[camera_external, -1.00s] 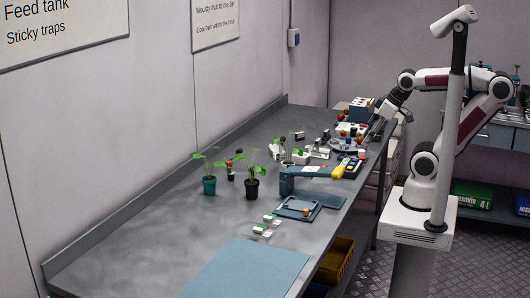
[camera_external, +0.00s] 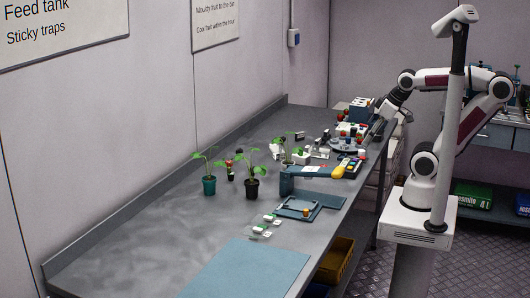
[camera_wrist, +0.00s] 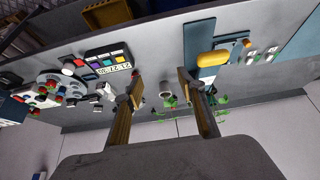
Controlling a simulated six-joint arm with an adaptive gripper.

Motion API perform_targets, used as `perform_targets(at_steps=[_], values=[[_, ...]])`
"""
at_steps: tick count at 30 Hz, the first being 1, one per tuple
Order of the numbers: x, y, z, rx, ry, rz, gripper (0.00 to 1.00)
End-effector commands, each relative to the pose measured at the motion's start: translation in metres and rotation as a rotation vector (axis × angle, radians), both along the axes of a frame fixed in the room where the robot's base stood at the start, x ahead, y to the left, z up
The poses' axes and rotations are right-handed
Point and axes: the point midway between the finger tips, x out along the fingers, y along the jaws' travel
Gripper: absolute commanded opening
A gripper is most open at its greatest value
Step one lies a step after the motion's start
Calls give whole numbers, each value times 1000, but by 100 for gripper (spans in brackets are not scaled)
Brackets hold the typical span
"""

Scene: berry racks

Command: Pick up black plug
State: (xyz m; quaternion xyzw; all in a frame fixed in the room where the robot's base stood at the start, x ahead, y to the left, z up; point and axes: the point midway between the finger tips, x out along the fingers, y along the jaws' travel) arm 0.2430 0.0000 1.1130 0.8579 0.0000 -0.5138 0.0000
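No item shows clearly as a plug. Two dark pots with green seedlings stand on the bench in the external view: a black pot (camera_external: 252,190) and a smaller dark pot (camera_external: 231,176) behind it. I cannot tell whether one of them is the black plug. My gripper (camera_external: 374,131) is at the bench's far right end, well away from both pots. In the wrist view my gripper (camera_wrist: 160,83) has its two fingers wide apart with nothing between them. Green seedlings (camera_wrist: 170,102) show beyond the fingers, partly hidden by them.
A teal pot (camera_external: 208,186) stands left of the dark pots. A blue stand with a yellow part (camera_external: 338,172) stands right of them. A colored-button panel (camera_wrist: 108,58) and several small devices crowd the far end. A blue mat (camera_external: 247,270) lies in front; the bench's left side is clear.

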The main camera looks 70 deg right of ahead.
Motion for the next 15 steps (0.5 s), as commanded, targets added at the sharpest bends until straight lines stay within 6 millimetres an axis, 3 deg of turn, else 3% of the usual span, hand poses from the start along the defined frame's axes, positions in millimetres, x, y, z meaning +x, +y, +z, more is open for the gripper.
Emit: perform_targets(at_steps=[10, 15], values=[[2, 0, 1, 0, 0, 0, 39], [12, 0, 5, 1, 5, -3, 39]])
